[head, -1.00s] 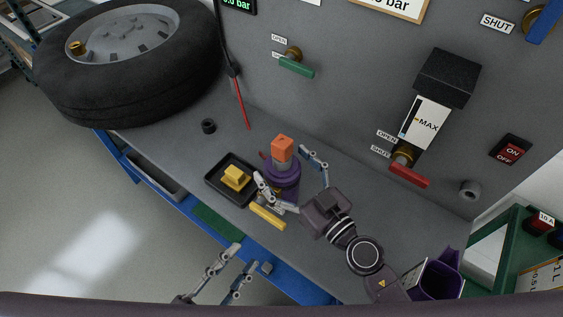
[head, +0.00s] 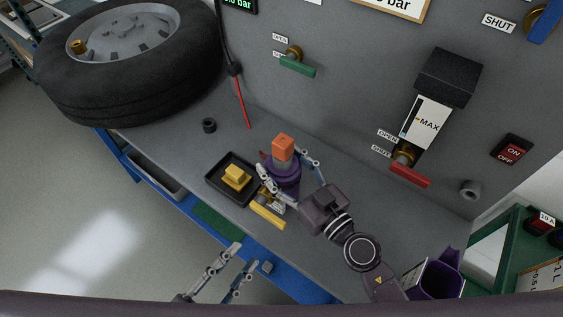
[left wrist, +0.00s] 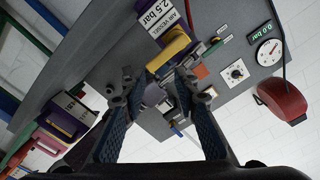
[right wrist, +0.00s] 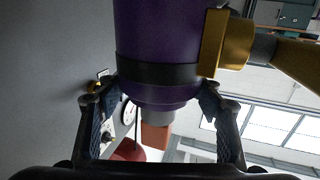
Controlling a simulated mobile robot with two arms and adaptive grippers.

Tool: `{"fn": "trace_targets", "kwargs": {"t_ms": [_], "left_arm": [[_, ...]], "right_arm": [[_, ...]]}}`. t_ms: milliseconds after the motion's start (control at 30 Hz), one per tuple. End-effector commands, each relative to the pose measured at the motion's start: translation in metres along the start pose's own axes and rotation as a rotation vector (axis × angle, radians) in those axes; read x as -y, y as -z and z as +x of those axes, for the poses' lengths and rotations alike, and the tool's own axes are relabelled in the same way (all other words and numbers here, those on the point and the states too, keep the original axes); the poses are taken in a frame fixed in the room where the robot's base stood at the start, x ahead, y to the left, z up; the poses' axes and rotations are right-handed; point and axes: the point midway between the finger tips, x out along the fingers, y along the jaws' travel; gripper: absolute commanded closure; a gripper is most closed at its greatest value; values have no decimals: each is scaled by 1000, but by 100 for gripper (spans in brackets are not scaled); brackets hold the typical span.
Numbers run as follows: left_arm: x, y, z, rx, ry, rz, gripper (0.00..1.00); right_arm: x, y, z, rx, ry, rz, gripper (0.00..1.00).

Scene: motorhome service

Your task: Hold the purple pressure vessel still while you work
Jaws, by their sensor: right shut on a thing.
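The purple pressure vessel (head: 284,181) stands on the grey bench with an orange block (head: 283,146) at its top. A yellow lever (head: 267,215) sticks out at its foot, towards the bench's front edge. My right gripper (head: 284,170) is shut on the vessel, one finger on each side. In the right wrist view the purple body (right wrist: 158,35) with its dark band fills the space between the fingers. My left gripper (head: 230,268) is open and empty, below and in front of the bench edge. In the left wrist view the vessel's label (left wrist: 160,18) shows beyond the open fingers.
A black tray (head: 214,184) with a yellow block (head: 236,177) lies just left of the vessel. A large tyre (head: 130,85) lies at the back left. A purple bin (head: 436,278) stands at the right. A green-handled valve (head: 297,66) and a red-handled valve (head: 409,175) are on the panel.

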Motion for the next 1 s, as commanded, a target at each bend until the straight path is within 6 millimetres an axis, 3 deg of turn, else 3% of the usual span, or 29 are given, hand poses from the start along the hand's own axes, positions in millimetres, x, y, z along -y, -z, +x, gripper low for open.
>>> {"fn": "trace_targets", "kwargs": {"t_ms": [167, 267, 433, 633, 800, 1000], "left_arm": [[-4, 4, 1, -7, -20, 91, 93], [-12, 9, 1, -19, -59, 267, 100], [-29, 16, 2, -54, -147, 750, 100], [-39, 9, 1, -93, -246, 1379, 100], [-35, -3, -1, -120, -321, 1884, 100], [-23, -14, -3, -140, -388, 2295, 100]], "right_arm": [[0, 0, 0, 0, -1, 0, 77], [0, 0, 0, 1, -1, 0, 77], [0, 0, 0, 1, -1, 0, 77], [0, 0, 0, 1, -1, 0, 77], [-1, 0, 0, 1, -1, -1, 77], [-1, 0, 0, 1, -1, -1, 77]]}}
